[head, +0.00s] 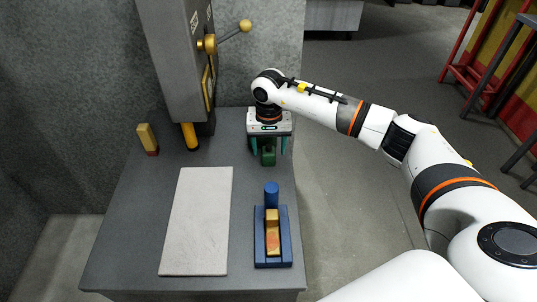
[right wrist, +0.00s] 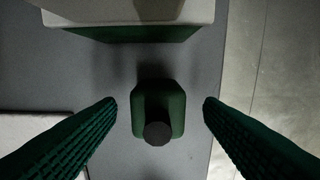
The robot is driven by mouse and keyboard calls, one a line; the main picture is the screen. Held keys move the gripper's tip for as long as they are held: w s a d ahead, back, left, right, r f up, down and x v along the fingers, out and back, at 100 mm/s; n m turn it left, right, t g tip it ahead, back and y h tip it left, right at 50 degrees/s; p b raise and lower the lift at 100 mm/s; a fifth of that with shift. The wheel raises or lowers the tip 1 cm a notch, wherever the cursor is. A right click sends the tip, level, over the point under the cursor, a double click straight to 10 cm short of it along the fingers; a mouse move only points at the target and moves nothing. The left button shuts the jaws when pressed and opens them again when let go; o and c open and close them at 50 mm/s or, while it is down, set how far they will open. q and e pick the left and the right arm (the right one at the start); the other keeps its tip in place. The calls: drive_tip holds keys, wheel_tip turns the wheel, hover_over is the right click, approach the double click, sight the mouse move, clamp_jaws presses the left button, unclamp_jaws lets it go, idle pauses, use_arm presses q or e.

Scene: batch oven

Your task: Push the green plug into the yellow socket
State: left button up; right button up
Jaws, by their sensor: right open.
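The green plug (head: 268,157) stands on the grey table beneath my right gripper (head: 268,150). In the right wrist view the green plug (right wrist: 158,100) is a green block with a dark round end, between the two open green fingers (right wrist: 160,103). Clear gaps show on both sides and neither finger touches it. No part is clearly recognisable as the yellow socket. A yellow cylinder (head: 190,135) stands under the grey machine, and a yellow block with a red base (head: 148,139) stands at the table's back left. My left gripper is not in view.
The grey machine (head: 178,60) with a brass lever (head: 232,35) rises at the back. A pale plate (head: 198,225) lies mid-table, beside a blue holder (head: 259,250) with a yellow piece. The table's right edge is close.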

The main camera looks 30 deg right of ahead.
sight(268, 150)
wheel_tip(268, 150, down, 3)
drive_tip(key=shift+a+f, duration=0.1)
drive_tip(key=shift+f, duration=0.05)
drive_tip(key=c, duration=1)
